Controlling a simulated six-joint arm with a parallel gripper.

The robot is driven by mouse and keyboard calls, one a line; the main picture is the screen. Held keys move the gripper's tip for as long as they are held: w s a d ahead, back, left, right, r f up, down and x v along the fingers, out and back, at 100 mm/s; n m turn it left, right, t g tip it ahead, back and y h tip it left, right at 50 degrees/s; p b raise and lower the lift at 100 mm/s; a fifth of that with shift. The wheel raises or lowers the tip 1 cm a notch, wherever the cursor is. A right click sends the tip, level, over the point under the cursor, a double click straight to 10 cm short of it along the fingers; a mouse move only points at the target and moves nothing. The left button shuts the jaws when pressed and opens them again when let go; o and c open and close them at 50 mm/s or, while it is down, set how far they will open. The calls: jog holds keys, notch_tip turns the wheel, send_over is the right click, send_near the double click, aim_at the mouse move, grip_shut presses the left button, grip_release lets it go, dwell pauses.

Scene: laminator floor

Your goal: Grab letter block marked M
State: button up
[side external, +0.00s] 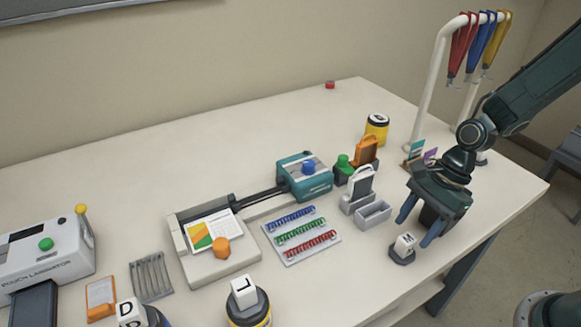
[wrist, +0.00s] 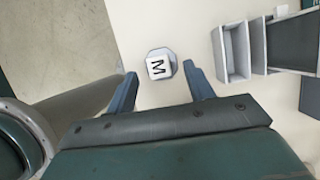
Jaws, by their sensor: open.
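The white letter block marked M (side external: 405,243) sits on a small dark grey base (side external: 401,257) near the right front part of the table. In the wrist view the block (wrist: 158,67) lies on its grey octagonal base (wrist: 171,55), just beyond the fingertips and between their lines. My gripper (side external: 419,229) is open and empty, with its blue fingers pointing down by the block.
A small grey open bin (side external: 373,214) stands close by the block, also seen in the wrist view (wrist: 234,52). Blocks marked J (side external: 244,292) and D (side external: 131,312) stand farther left. A white rack with hanging coloured tools (side external: 465,45) rises behind my arm. The table's front edge is near.

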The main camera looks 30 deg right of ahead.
aim_at(408, 238)
jog(key=shift+x, duration=2.05)
jog(key=shift+s, duration=0.1)
grip_shut()
